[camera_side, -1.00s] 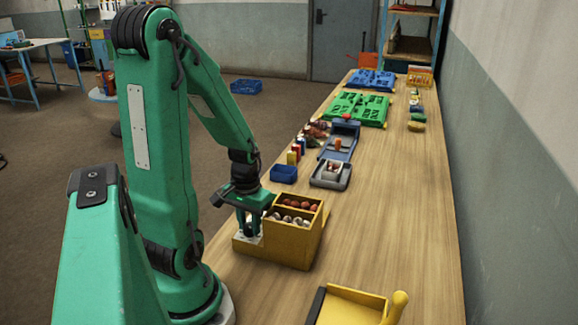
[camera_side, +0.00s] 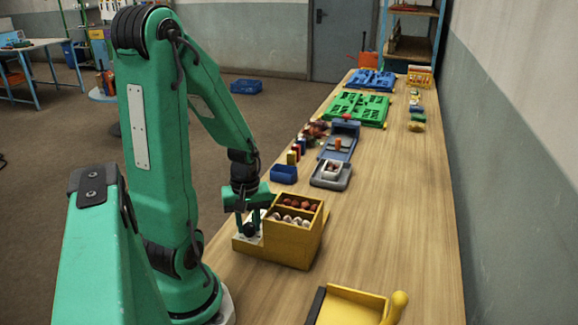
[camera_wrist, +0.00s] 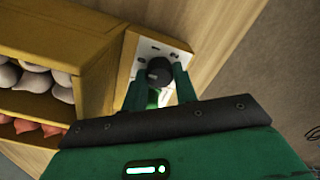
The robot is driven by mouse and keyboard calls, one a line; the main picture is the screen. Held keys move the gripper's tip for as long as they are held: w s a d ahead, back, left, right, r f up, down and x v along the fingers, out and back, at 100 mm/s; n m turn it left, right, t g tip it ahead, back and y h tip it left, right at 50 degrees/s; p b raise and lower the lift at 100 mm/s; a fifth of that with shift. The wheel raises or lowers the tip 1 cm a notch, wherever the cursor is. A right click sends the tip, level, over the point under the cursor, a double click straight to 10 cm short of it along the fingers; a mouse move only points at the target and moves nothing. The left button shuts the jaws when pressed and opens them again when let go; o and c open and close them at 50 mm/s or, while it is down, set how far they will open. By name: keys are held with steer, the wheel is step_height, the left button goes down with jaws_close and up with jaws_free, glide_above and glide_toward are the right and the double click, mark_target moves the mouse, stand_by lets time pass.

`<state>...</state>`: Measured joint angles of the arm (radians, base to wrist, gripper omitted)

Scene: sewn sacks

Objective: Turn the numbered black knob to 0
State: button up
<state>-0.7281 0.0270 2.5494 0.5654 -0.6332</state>
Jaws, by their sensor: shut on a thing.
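The black knob (camera_wrist: 158,72) sits on a white plate (camera_wrist: 148,47) at the end of the yellow box (camera_wrist: 97,85). In the side view the knob (camera_side: 250,230) is low between the fingers of my gripper (camera_side: 248,226). In the wrist view my gripper (camera_wrist: 160,88) has its two green fingers on either side of the knob, shut on it. The numbers on the plate are too small to read, and I cannot tell where the knob points.
The yellow box (camera_side: 287,250) holds white and reddish sacks in two compartments, right beside my gripper. A blue bin (camera_side: 284,174) and a grey tray (camera_side: 331,174) stand farther along the wooden table. A yellow tray (camera_side: 349,308) is near the front.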

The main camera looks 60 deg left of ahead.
mark_target(249, 225)
stand_by(0.4)
steer(key=o, duration=0.7)
steer(key=shift+r, duration=0.1)
steer(key=shift+r, duration=3.8)
steer(key=w+d+r+m+t, duration=0.2)
steer(key=d+r+m, duration=0.3)
steer(key=d+m, duration=0.2)
steer(key=w+d+r+m+t, duration=0.2)
steer(key=d+r+m+t, duration=0.1)
steer(key=d+r+m, duration=0.3)
steer(key=d+m, duration=0.2)
steer(key=d, duration=0.1)
steer(key=shift+d+r+m+t, duration=0.2)
steer(key=shift+m+t, duration=0.1)
